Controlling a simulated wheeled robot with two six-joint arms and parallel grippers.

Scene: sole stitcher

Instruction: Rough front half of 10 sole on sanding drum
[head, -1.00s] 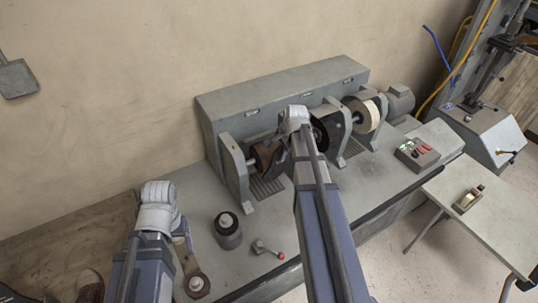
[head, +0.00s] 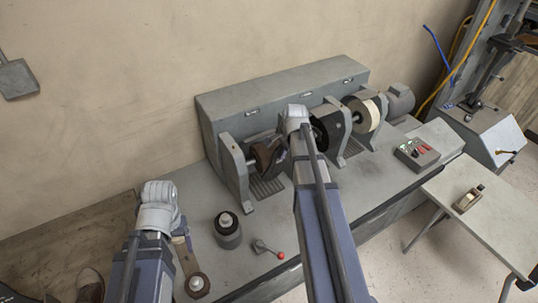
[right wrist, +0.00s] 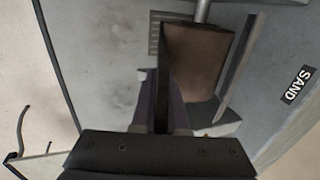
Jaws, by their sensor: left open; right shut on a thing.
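The brown sanding drum (head: 264,156) is the left wheel of the grey bench machine; it fills the upper middle of the right wrist view (right wrist: 200,60). My right gripper (right wrist: 160,118) is shut on a thin dark piece, seemingly the sole (right wrist: 164,75), seen nearly edge-on beside the drum's left side. I cannot tell whether they touch. In the head view my right wrist hides most of the sole. My left gripper (head: 160,194) is over the bench's left end, apart from the drum; its jaws are hardly visible from behind, but it is open and holds nothing I can see.
A pale wheel (head: 362,113) sits further right on the machine. A button box (head: 416,152) stands right. The side table (head: 495,215) is mostly clear.

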